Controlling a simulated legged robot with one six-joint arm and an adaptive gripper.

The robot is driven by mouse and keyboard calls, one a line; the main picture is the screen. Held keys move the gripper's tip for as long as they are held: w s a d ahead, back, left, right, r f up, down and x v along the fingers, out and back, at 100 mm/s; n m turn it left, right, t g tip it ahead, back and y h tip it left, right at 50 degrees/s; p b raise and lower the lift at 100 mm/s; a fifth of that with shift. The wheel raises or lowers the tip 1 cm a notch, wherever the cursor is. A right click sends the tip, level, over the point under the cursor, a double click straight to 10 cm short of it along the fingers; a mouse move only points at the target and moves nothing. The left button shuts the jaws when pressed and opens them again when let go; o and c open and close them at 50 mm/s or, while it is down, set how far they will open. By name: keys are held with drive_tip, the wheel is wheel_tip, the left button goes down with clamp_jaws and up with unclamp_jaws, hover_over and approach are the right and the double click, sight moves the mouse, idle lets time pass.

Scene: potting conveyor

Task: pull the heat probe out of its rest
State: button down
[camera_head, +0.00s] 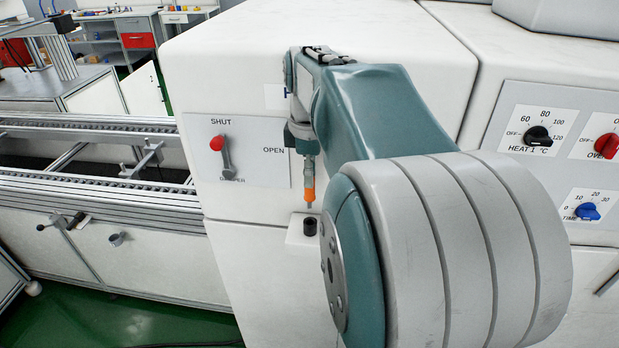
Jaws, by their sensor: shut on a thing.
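The heat probe (309,189) has an orange handle and a thin metal tip pointing down. It hangs upright above its rest, a white block with a black socket (310,226) on the front of the white machine. The tip shows just above the socket, with a small gap between them. My gripper (307,161) is above the probe, pointing down, and is shut on its upper part. The fingers are small in view and partly hidden by my teal and grey arm, which also covers the right side of the rest.
A damper panel (254,178) with a red-knobbed lever (220,153) lies left of the probe. Heat and time dials (538,136) are at the right. A metal conveyor (95,190) runs along the left. Green floor is clear at lower left.

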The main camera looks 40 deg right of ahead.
drive_tip(key=shift+r, duration=0.1)
idle(0.3)
drive_tip(key=shift+r, duration=3.4)
